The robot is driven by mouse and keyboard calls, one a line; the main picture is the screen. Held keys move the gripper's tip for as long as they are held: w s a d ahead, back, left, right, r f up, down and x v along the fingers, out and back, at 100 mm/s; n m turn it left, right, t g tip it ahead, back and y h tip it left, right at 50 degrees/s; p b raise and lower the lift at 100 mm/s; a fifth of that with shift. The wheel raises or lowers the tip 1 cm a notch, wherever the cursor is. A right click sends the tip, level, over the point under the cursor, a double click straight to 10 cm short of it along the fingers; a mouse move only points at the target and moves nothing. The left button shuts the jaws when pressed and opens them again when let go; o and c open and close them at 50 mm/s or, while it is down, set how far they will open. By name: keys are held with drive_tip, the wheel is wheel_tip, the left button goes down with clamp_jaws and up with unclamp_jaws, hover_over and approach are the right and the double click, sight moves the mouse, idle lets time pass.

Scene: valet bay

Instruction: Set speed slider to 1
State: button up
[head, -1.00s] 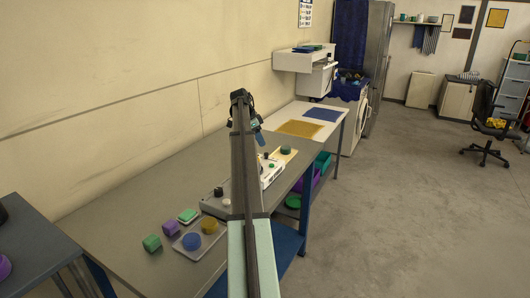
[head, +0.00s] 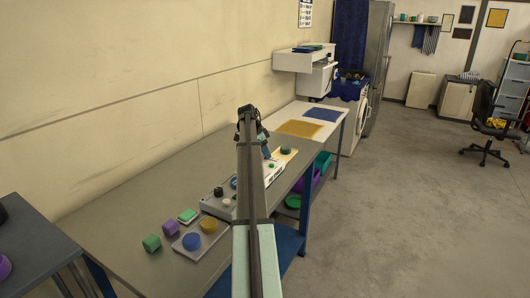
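A grey control panel (head: 212,206) with dark and pale knobs lies on the workbench, partly behind my arm. A white box (head: 272,180) with dark lettering and a small green button (head: 271,166) sits just beyond it, also partly covered by my arm. I cannot make out which part is the speed slider or where it is set.
A grey tray (head: 186,252) with a blue and a yellow disc lies at the near end of the bench (head: 128,240). Green and purple blocks (head: 170,228) stand beside it. A tan block with a green knob (head: 286,150) is beyond the white box. The wall runs along the left.

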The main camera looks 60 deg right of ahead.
clamp_jaws()
idle(0.4)
drive_tip(key=shift+s, duration=2.75)
drive_tip(key=shift+o, duration=0.8)
unclamp_jaws()
drive_tip(key=shift+w+r, duration=0.1)
drive_tip(key=v, duration=1.3)
drive_tip(key=shift+r, duration=0.3)
